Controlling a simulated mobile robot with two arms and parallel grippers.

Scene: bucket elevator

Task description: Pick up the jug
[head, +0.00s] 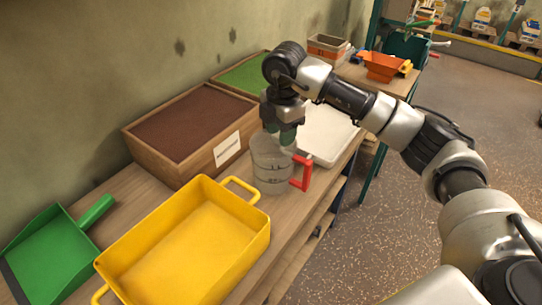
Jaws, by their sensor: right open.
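The jug (271,171) is a clear measuring jug with dark markings and a red handle (302,173) on its right side. It stands upright on the wooden bench. My right gripper (282,138) comes down from above to the jug's rim, near the back of its opening. The gripper is open, and its fingertips are partly unclear against the clear wall. I cannot tell whether they touch the jug. My left gripper is not in view.
A yellow tray (258,243) stands in front of the jug. A wooden box of brown material (137,147) is behind it to the left. A white tray (337,128) lies behind the jug. A green dustpan (45,250) is at the left. Bare bench is narrow around the jug.

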